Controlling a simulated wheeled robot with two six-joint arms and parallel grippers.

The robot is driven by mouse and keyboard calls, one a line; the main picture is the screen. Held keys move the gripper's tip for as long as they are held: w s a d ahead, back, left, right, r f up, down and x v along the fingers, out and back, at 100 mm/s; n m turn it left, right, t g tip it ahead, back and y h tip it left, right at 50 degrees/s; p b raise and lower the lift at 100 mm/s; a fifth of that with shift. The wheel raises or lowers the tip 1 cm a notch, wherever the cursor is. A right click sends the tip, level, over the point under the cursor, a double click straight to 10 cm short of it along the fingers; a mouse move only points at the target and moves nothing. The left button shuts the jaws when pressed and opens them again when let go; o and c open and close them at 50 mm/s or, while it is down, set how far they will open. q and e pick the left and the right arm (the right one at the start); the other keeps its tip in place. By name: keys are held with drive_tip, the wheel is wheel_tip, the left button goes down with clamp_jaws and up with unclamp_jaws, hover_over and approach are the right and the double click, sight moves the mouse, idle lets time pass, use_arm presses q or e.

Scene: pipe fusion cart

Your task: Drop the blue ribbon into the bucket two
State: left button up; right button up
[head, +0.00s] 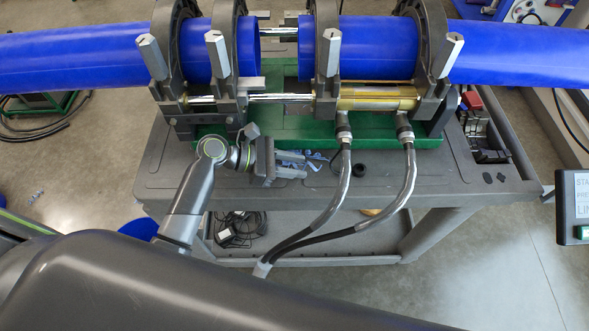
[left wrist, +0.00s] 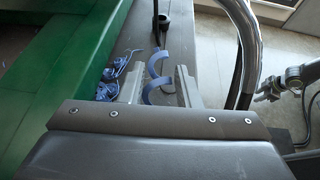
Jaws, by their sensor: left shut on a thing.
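My left gripper (head: 291,163) is low over the cart top, in front of the green machine bed. It is shut on the blue ribbon, a curled strip (left wrist: 155,68) that shows between and below the fingers in the left wrist view. More blue shavings (left wrist: 115,70) lie beside the fingers, and some blue curls (head: 316,160) show near the fingertips in the head view. My right gripper (left wrist: 265,90) shows small at the right of the left wrist view, its fingers apart and empty. No bucket can be made out for certain.
Blue pipes (head: 365,47) sit in the clamps above the green bed (head: 285,125). Two hoses (head: 338,185) hang close to the right of my left gripper. A black ring (head: 359,170) lies on the cart top (head: 470,180). A partly hidden blue round thing (head: 138,228) is at lower left.

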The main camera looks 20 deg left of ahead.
sight(293, 165)
use_arm(q)
wheel_tip(293, 165, up, 7)
idle(0.3)
